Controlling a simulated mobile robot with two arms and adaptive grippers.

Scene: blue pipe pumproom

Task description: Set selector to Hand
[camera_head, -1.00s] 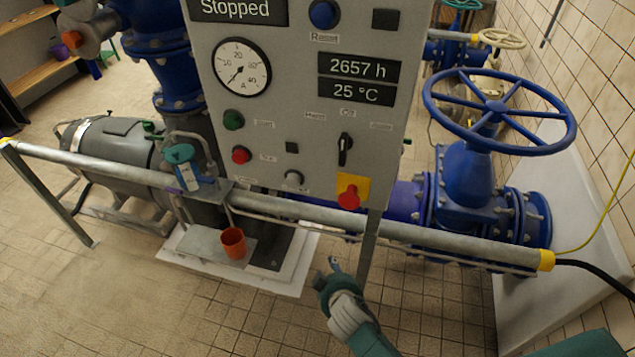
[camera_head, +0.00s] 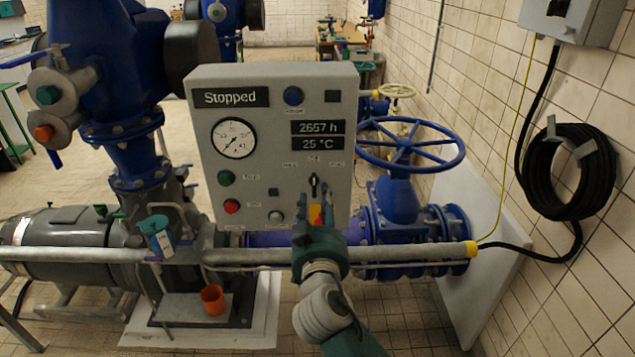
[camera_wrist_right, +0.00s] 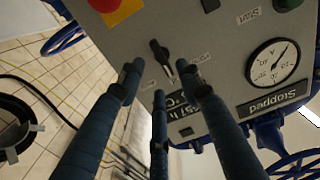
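The selector (camera_head: 314,184) is a small black knob on the right part of the grey control panel (camera_head: 262,160). It stands about upright, its white mark toward the label above it, which seems to read Off. Small labels left and right of it are hard to read. My right gripper (camera_head: 316,204) is just below and in front of the knob, fingers spread, holding nothing. The right wrist view shows the panel upside down, with the knob (camera_wrist_right: 160,52) beyond the spread blue fingers (camera_wrist_right: 160,86); contact is not visible. My left gripper is out of view.
A red button on a yellow plate (camera_wrist_right: 116,10) sits below the selector, partly hidden by my gripper in the head view. A grey rail (camera_head: 400,254) runs in front of the panel. A blue handwheel (camera_head: 411,143) stands to the right. An orange cup (camera_head: 212,299) is low left.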

